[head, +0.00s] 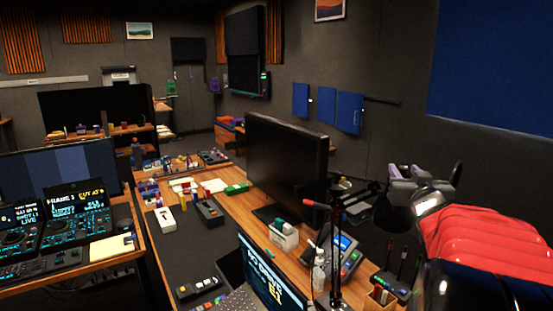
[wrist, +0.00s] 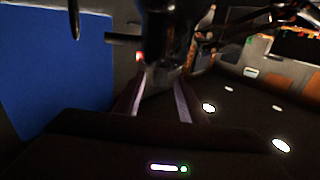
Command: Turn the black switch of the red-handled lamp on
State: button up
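A black desk lamp stands on the wooden desk in the head view, with a thin upright post (head: 336,262) and a jointed arm ending in a red handle (head: 314,204). A dark shade-like shape (head: 396,217) sits at the arm's other end, just left of my red arm. I cannot make out the black switch. My gripper (head: 424,180) is up at the right, beside and a little above that shape. In the wrist view my gripper (wrist: 160,82) has its two fingers apart with nothing held between them. A dark shape (wrist: 168,35) lies beyond the fingertips, possibly part of the lamp.
A large monitor (head: 288,160), a laptop (head: 268,275), a spray bottle (head: 319,272), a card terminal-like device (head: 344,250) and a pen holder (head: 379,296) crowd the desk around the lamp. A blue wall panel (head: 490,70) is behind my arm.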

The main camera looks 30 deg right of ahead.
jog(key=shift+x, duration=1.05)
jog(key=shift+s+d, duration=0.1)
jog(key=shift+c, duration=0.5)
